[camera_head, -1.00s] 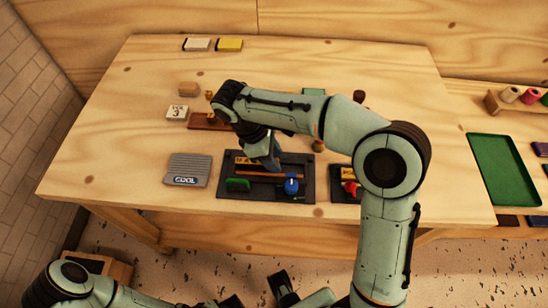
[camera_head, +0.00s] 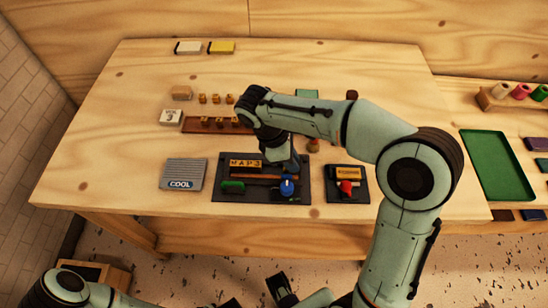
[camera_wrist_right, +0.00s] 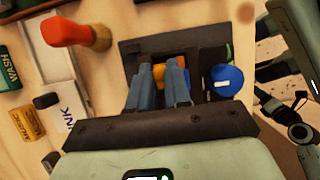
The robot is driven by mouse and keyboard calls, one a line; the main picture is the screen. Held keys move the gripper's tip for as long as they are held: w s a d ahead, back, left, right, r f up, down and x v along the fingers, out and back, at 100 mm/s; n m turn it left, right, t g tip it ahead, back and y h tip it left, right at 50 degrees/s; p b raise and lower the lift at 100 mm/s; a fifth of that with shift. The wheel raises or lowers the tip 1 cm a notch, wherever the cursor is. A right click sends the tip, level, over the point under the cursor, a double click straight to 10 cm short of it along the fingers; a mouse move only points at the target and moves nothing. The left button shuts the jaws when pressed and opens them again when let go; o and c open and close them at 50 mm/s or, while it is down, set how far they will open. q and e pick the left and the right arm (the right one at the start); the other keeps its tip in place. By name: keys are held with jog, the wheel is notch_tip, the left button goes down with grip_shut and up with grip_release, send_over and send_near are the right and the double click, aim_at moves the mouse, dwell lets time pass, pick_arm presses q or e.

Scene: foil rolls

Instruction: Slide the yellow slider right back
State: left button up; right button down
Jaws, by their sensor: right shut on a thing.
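The dark panel (camera_head: 262,195) lies near the table's front edge, with a slot strip, a green piece (camera_head: 232,186) and a blue knob (camera_head: 287,187) on it. My right gripper (camera_head: 290,165) is over the right part of the panel, behind the blue knob. In the right wrist view, its fingers (camera_wrist_right: 160,82) are shut on the yellow slider (camera_wrist_right: 158,72), which is mostly hidden between them. The blue knob (camera_wrist_right: 222,80) stands beside the fingers there. My left arm (camera_head: 95,290) shows at the bottom left, and its finger opening cannot be made out.
A smaller panel with a red knob (camera_head: 346,187) lies right of the dark panel. A grey COOL box (camera_head: 184,174) lies left. A brown rack (camera_head: 205,124) with small tiles is behind. A green tray (camera_head: 484,165) is at the far right.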

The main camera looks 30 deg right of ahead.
jog(key=shift+s+d, duration=0.25)
jog(key=shift+d, duration=0.2)
jog(key=c, duration=1.1)
grip_release()
jog(key=shift+s+d, duration=0.1)
jog(key=shift+o, duration=0.2)
jog(key=p+v, duration=0.3)
jog(key=v, duration=1)
jog(key=shift+r, duration=0.1)
